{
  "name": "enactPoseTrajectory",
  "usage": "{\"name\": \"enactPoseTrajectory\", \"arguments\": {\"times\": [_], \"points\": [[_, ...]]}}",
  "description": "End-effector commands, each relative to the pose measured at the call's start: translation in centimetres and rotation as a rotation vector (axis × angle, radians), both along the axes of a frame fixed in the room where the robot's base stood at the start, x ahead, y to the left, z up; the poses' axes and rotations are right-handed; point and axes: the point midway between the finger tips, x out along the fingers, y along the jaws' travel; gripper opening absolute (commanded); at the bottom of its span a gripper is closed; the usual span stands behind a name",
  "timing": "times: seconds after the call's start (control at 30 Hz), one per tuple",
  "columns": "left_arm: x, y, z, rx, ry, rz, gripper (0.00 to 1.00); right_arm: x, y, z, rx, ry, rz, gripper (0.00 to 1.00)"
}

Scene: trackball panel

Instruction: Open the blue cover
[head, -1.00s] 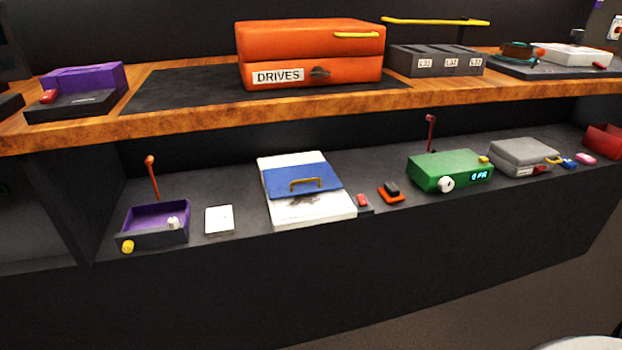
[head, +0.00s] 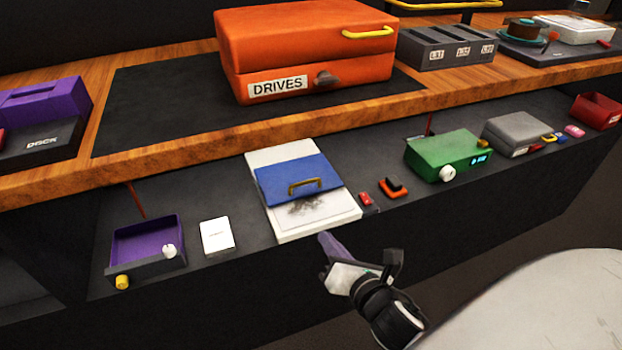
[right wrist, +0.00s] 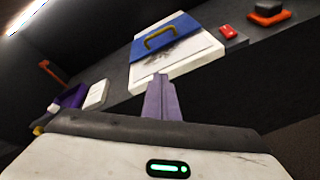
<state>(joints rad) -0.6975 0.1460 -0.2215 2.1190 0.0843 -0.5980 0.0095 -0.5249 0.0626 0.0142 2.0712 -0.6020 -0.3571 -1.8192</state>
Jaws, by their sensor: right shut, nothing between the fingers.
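The blue cover (head: 280,179) lies on a white panel (head: 324,226) on the lower shelf, with a brass-coloured handle (head: 306,184) near its front edge. A dark scribble-like mark shows on the white panel in front of it. In the right wrist view the blue cover (right wrist: 184,44) and its handle (right wrist: 160,38) are ahead, above the fingers. My right gripper (head: 325,241) is shut and empty, just in front of the white panel's front edge and apart from the handle. It also shows in the right wrist view (right wrist: 160,80). My left gripper is not in view.
A purple tray (head: 118,246) and a white card (head: 216,236) lie left of the panel. A red switch (head: 366,199), an orange-black button (head: 393,187) and a green box (head: 447,157) stand right. The wooden upper shelf (head: 190,150) overhangs behind, holding an orange drives case (head: 300,50).

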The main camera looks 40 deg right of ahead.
Motion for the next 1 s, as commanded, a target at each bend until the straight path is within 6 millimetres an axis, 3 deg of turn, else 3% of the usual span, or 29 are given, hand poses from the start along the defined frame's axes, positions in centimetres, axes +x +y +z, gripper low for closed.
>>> {"name": "enactPoseTrajectory", "arguments": {"times": [0.03,0.1,0.3,0.47,1.0], "points": [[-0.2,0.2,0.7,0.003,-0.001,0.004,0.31,0.3,-0.7,1.4,-0.142,0.002,0.03,0.0],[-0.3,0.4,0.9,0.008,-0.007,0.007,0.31,0.5,-1.3,2.3,-0.322,0.011,0.071,0.0],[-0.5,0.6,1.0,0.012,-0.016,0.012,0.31,1.0,-2.2,3.5,-0.59,0.027,0.127,0.0],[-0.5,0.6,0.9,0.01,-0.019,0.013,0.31,2.5,-2.6,3.2,-0.618,0.028,0.132,0.0],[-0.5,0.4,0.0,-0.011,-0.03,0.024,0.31,12.5,-5.0,1.0,-0.612,0.03,0.131,0.0]]}}
